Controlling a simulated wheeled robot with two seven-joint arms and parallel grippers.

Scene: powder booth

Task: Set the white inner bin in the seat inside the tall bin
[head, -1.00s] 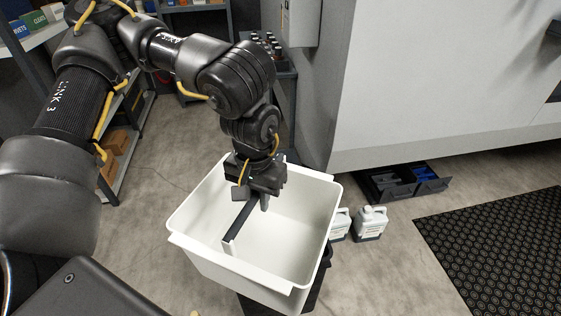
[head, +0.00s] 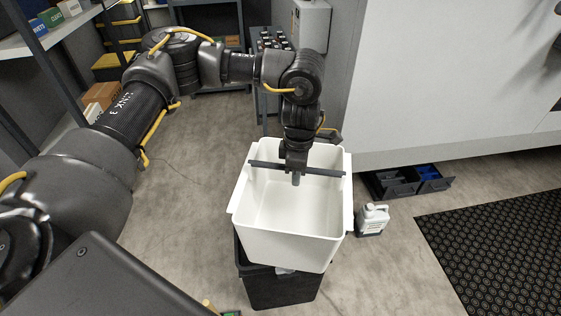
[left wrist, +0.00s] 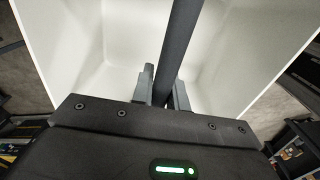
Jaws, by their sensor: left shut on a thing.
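The white inner bin (head: 285,215) is an open tub with a dark bar (head: 262,167) across its mouth. My left gripper (head: 296,176) is shut on this bar near its middle. The bar also shows between the fingers in the left wrist view (left wrist: 178,45), with the white bin walls (left wrist: 245,50) around it. The black tall bin (head: 278,289) stands on the floor below the white bin. The white bin covers its mouth and seat, and I cannot tell whether the two touch. My right gripper is not in view.
A white jug (head: 372,220) stands on the floor to the right of the bins. Behind it is a dark open tray (head: 405,182) by the big white cabinet. A black mat (head: 500,250) lies at right. Shelving stands at left, with bare floor between.

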